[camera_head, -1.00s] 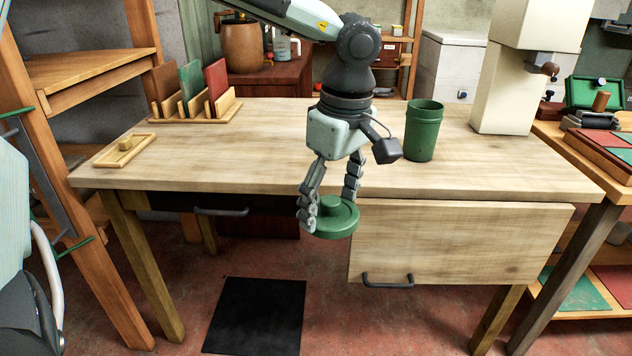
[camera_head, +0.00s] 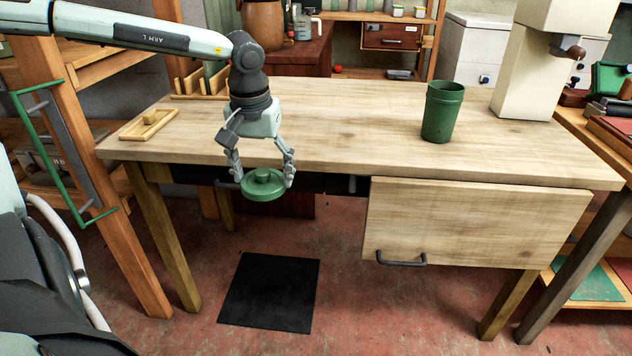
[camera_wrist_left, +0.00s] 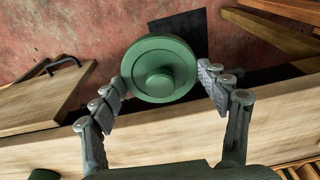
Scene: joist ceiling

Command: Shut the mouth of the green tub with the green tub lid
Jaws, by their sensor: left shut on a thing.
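The green tub (camera_head: 443,113) stands upright on the wooden table, right of its middle, with its mouth open at the top. My left gripper (camera_head: 262,178) is shut on the green tub lid (camera_head: 264,190), a round disc with a knob on top. The lid hangs level in front of the table's front edge, well left of the tub. In the left wrist view the lid (camera_wrist_left: 160,60) sits between the two fingers, its knob facing the camera. A dark green curve at the lower left edge of that view is probably the tub (camera_wrist_left: 44,174). My right gripper is not seen.
The table (camera_head: 340,135) is clear between lid and tub. A cream machine (camera_head: 540,60) stands right of the tub. A drawer front (camera_head: 475,222) projects below.

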